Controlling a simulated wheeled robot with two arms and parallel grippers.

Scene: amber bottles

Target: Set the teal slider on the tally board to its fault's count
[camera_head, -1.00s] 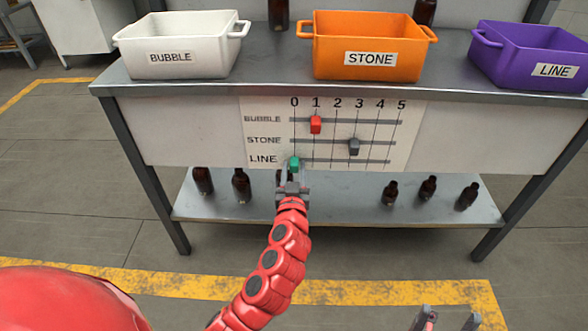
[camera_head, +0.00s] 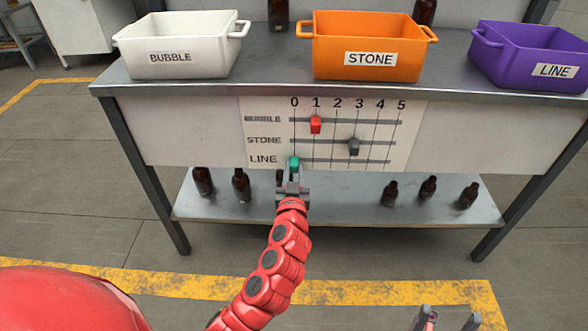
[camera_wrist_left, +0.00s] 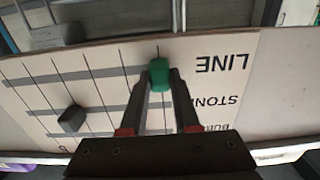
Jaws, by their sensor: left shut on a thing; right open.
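The tally board (camera_head: 400,140) on the bench front has rows BUBBLE, STONE and LINE and columns 0 to 5. The teal slider (camera_head: 294,163) is on the LINE row at 0. My left gripper (camera_head: 292,176) is shut on it; the left wrist view shows the teal slider (camera_wrist_left: 159,75) between the two fingertips. The red slider (camera_head: 316,125) is at 1 on the BUBBLE row. The grey slider (camera_head: 354,147) is just under 3 on the STONE row. My right gripper (camera_head: 446,320) is open and empty at the bottom edge, away from the board.
On the bench top stand a white BUBBLE bin (camera_head: 190,68), an orange STONE bin (camera_head: 340,62) and a purple LINE bin (camera_head: 515,62). Several amber bottles stand on the lower shelf (camera_head: 330,200), below the board. The LINE track right of the teal slider is clear.

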